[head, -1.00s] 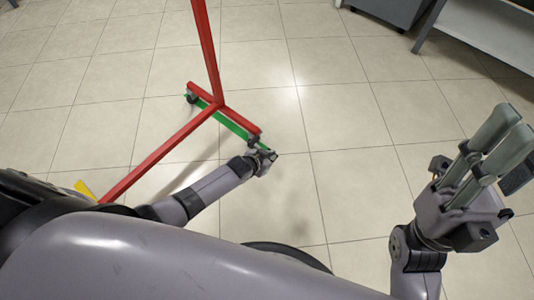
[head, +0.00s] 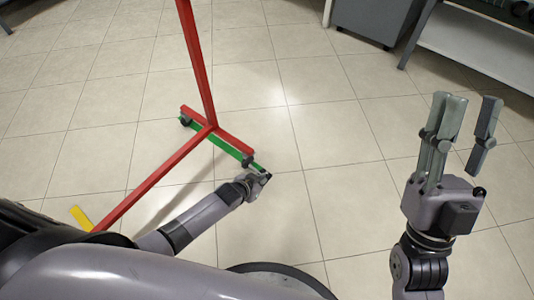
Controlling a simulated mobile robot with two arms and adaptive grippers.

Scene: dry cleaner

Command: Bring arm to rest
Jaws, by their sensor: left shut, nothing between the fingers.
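My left arm reaches in from the left, and my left gripper (head: 258,184) is low near the floor, beside the end of a rack's foot. Its fingers are mostly hidden by its own body; it is shut and I see nothing held. I cannot tell whether it touches the rack. My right gripper (head: 462,130) stands upright at the right with its grey-green fingers pointing up. Its fingers are spread apart with nothing between them, so it is open and empty.
A red wheeled rack (head: 196,65) stands left of centre, with a green bar (head: 226,140) along its foot and a yellow piece (head: 82,217) at its near end. A grey cabinet (head: 380,18) and a table (head: 480,45) stand at the back right. The middle tiled floor is clear.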

